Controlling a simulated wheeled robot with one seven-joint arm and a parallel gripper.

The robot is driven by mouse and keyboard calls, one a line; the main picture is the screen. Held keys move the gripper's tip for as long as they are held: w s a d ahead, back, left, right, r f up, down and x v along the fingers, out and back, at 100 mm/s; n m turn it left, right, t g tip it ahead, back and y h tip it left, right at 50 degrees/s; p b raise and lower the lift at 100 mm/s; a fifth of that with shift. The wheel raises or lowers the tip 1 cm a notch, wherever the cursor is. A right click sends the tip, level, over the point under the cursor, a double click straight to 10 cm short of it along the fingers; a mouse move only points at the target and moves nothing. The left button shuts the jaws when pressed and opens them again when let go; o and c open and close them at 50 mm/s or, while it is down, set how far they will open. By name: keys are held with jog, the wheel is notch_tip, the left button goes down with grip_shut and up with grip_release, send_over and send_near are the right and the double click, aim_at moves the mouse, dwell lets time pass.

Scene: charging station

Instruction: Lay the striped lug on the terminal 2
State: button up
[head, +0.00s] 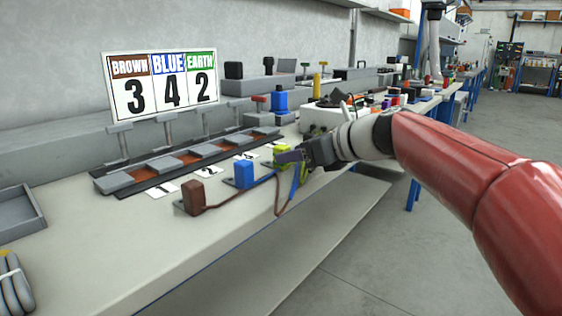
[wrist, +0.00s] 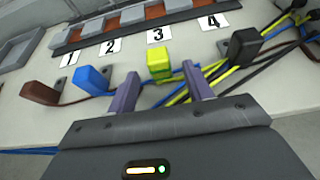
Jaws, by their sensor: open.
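The striped lug (wrist: 159,63), a yellow-green block on a striped cable, stands on the bench near card 3. In the head view its yellow-green top (head: 283,149) shows just beyond my gripper. My gripper (wrist: 161,88) is open, its two fingers apart and pointing at the lug, one to each side in the wrist view. No hold on the lug shows. The terminal 2 (head: 183,158) is an orange-brown bay between grey blocks, behind the white card 2 (wrist: 110,47). It looks empty.
A brown lug (head: 194,198) and a blue lug (head: 244,173) stand to the left, a black lug (wrist: 245,45) to the right. Cables trail at the bench front. The sign (head: 160,82) reads brown 3, blue 4, earth 2. A grey tray (head: 20,212) lies left.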

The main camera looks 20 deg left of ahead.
jog(key=x, duration=0.4)
jog(key=shift+w+a+f, duration=0.1)
jog(key=shift+w+a, duration=0.05)
jog(key=shift+a, duration=0.25)
jog(key=c, duration=1.1)
jog(key=shift+o, duration=0.2)
